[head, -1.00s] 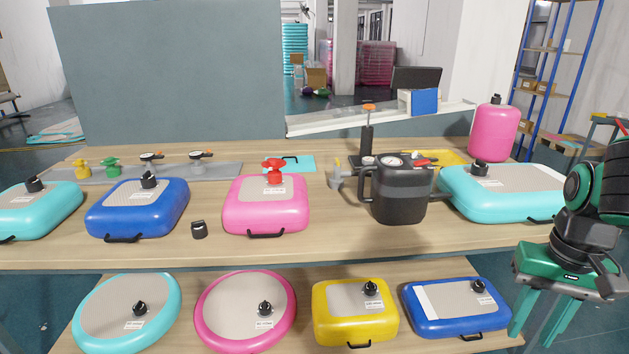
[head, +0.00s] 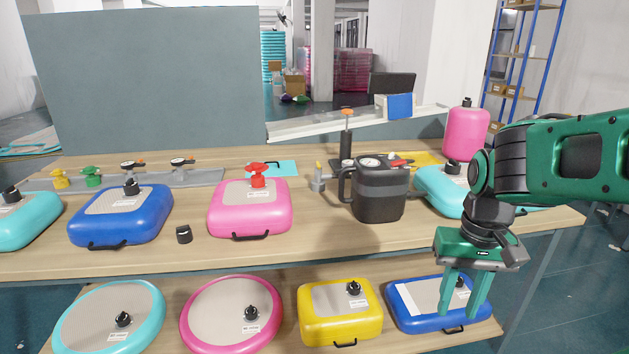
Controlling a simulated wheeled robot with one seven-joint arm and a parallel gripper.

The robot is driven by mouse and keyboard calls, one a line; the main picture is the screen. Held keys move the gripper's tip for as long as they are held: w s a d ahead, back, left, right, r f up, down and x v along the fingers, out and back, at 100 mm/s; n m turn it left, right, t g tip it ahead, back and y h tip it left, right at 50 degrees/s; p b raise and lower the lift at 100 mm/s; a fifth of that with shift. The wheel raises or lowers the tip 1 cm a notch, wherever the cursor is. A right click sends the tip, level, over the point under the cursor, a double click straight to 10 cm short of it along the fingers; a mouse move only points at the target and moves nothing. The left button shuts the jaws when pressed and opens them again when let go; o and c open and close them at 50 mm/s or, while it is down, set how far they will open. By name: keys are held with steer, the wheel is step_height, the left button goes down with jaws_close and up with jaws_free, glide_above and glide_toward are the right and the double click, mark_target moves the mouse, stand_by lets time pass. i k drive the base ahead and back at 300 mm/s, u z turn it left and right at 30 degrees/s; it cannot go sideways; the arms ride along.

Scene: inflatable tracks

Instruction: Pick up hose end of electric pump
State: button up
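The dark grey electric pump (head: 378,196), with a side handle and a round gauge on top, stands upright on the upper table right of centre. A small grey fitting with a yellow tip (head: 318,180) stands just left of it; I cannot tell whether this is the hose end. No hose run is clear. My gripper (head: 460,312) is open and empty, pointing down at the right, below and right of the pump in the picture. Its green fingers overlap the blue inflatable on the lower shelf; contact cannot be told.
A pink inflatable (head: 248,215) and a blue one (head: 118,222) lie left of the pump. A turquoise one (head: 432,190) is partly behind my arm. A small black cap (head: 184,234) lies on the table (head: 300,245). The front strip before the pump is clear.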

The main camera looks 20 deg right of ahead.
mark_target(317, 185)
steer(key=i, duration=0.85)
